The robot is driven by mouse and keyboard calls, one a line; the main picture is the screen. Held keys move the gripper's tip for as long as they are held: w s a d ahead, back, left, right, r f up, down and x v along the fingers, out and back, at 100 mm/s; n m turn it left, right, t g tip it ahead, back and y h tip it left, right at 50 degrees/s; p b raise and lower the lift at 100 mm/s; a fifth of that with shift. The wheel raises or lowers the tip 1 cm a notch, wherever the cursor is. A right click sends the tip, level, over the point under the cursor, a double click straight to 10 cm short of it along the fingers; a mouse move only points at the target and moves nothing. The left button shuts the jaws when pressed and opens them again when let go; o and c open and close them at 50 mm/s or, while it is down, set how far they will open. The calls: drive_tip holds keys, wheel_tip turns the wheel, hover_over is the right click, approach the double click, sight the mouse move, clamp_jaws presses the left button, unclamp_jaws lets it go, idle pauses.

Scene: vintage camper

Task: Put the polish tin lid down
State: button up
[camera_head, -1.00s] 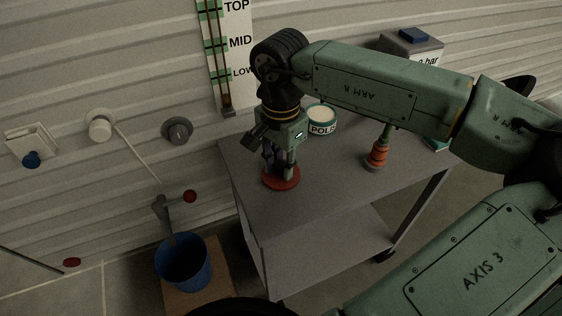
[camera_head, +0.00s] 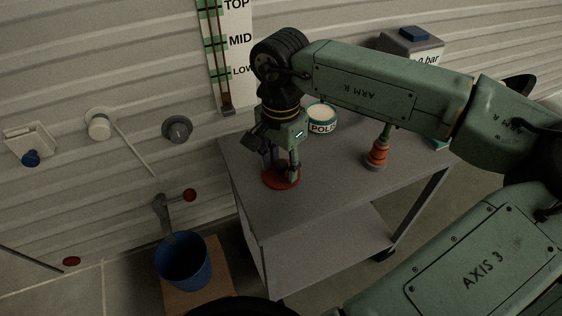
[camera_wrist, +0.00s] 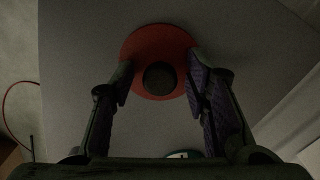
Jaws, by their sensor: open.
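The polish tin lid is a red disc (camera_head: 284,186) lying flat on the grey cart top, near its left end. In the wrist view the lid (camera_wrist: 137,52) shows a dark round knob at its middle. My gripper (camera_head: 281,178) is right above the lid, pointing down. In the wrist view the fingers of my gripper (camera_wrist: 159,88) stand apart on both sides of the knob, with gaps, holding nothing. The polish tin (camera_head: 323,126) is open at the top, with pale contents, and stands behind and to the right of the lid.
The grey cart (camera_head: 320,192) has free top around the lid. An orange-banded tool (camera_head: 377,153) stands upright to the right. A grey box (camera_head: 411,47) is at the back. A blue bucket (camera_head: 183,262) stands on the floor at left, by wall knobs and levers.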

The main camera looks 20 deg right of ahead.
sight(281, 164)
wheel_tip(281, 164, up, 12)
drive_tip(key=shift+r, duration=0.15)
idle(0.7)
